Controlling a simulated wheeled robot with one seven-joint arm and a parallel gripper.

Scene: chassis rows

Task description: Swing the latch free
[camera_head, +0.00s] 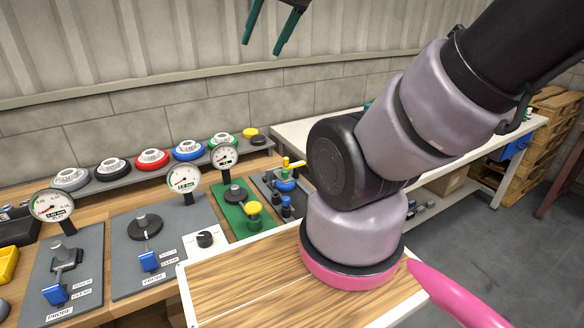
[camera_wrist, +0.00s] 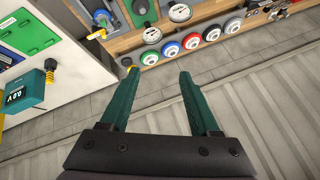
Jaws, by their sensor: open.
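I cannot tell for certain which part is the latch. A yellow lever (camera_head: 293,163) sits on a blue valve-like fitting (camera_head: 285,184) on a grey plate at the bench's right end. The yellow lever also shows in the wrist view (camera_wrist: 97,34). Blue-handled levers stand on two grey panels, one at far left (camera_head: 56,293) and one to its right (camera_head: 149,260). My gripper (camera_head: 264,46) is open and empty, high above the bench near the back wall. In the wrist view its two green fingers (camera_wrist: 160,75) are wide apart with nothing between them.
Several dial gauges, one at left (camera_head: 52,205), stand above the panels. A row of coloured round discs (camera_head: 152,158) lines the back shelf. A white table (camera_head: 300,134) stands behind. The wrist view shows a teal meter (camera_wrist: 24,91).

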